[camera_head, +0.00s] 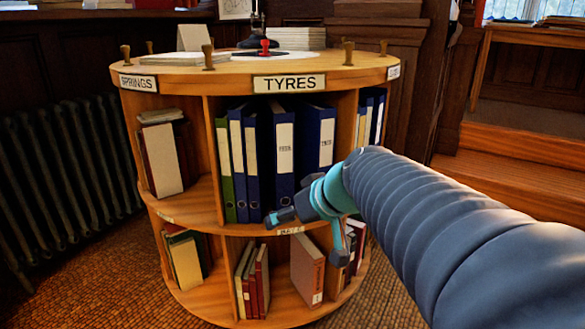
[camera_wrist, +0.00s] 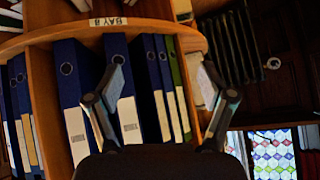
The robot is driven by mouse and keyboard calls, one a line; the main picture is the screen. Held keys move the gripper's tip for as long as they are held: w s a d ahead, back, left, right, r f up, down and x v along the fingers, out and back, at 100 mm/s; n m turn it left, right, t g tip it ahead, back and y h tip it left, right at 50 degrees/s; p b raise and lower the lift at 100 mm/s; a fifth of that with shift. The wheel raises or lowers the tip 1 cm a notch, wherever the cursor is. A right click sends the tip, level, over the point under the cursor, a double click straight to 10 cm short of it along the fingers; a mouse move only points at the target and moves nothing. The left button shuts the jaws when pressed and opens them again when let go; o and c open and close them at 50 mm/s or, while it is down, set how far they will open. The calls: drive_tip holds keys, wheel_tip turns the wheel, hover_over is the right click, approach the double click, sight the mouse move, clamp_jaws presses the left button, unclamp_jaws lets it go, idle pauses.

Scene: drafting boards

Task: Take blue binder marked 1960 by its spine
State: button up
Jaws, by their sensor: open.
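Several blue binders stand upright in the middle TYRES bay of the round shelf. Two have printed spine labels: a left one (camera_head: 283,160) and a right one (camera_head: 318,130). The print is too small to read surely, so I cannot tell which is marked 1960. My gripper (camera_head: 306,238) is open and empty, low in front of this bay, near the shelf edge. In the wrist view, turned over, my gripper (camera_wrist: 162,75) has its fingers spread before the binders. The left labelled binder (camera_wrist: 118,50) is partly behind one finger; the right labelled one (camera_wrist: 72,90) is outside the fingers.
A green binder (camera_head: 226,170) and plain-label blue binders (camera_head: 237,160) stand at the bay's left. Wooden uprights and the shelf edge (camera_head: 240,228) bound the bay. Books (camera_head: 308,270) fill lower bays. Wooden pegs (camera_head: 208,57) rise from the top. A radiator (camera_head: 70,165) is at left.

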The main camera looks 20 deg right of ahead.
sight(305, 152)
drive_tip(key=w+d+t+h+b, duration=0.1)
drive_tip(key=w+d+t+b, duration=0.1)
drive_tip(key=w+d, duration=0.45)
drive_tip(key=w+d+t+h+b, duration=0.1)
drive_tip(key=w+d+t+b, duration=0.2)
drive_tip(key=d, duration=0.7)
drive_tip(key=p+x, duration=0.1)
drive_tip(key=x, duration=1.2)
drive_tip(key=shift+w+r+p, duration=0.15)
drive_tip(key=shift+w+p, duration=0.2)
drive_tip(key=shift+w, duration=0.15)
drive_tip(key=c, duration=1.4)
drive_tip(key=shift+r, duration=0.1)
clamp_jaws()
